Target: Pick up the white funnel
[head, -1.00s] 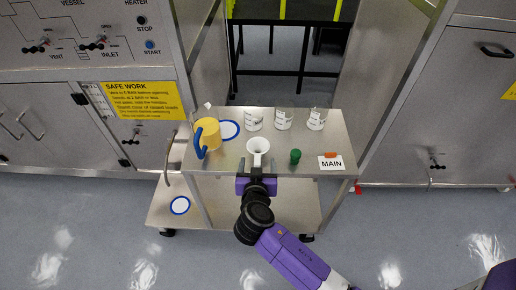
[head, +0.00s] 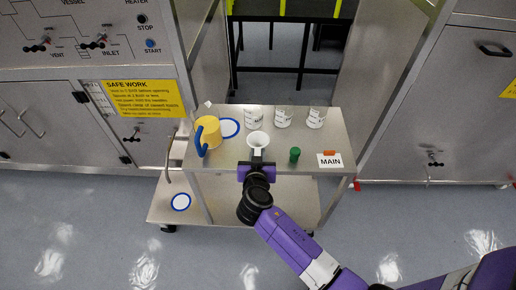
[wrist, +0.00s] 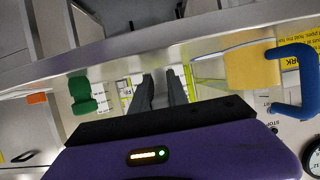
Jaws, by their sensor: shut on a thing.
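The white funnel (head: 258,138) is in the head view at the front middle of the steel cart top, its wide mouth facing up. My gripper (head: 257,153) is at its near side, shut on it below the mouth. The fingers hide part of the funnel's lower body. In the wrist view my two dark fingers (wrist: 158,90) point away from the camera with a narrow gap between them. I cannot make out the funnel clearly there. Whether it is clear of the cart top is hard to tell.
The cart top (head: 220,158) also carries a yellow jug with a blue handle (head: 208,132), a blue-ringed white disc (head: 229,128), several beakers (head: 284,117), a green object (head: 294,155) close right of the funnel, and a MAIN card (head: 330,160). Steel cabinets flank the cart.

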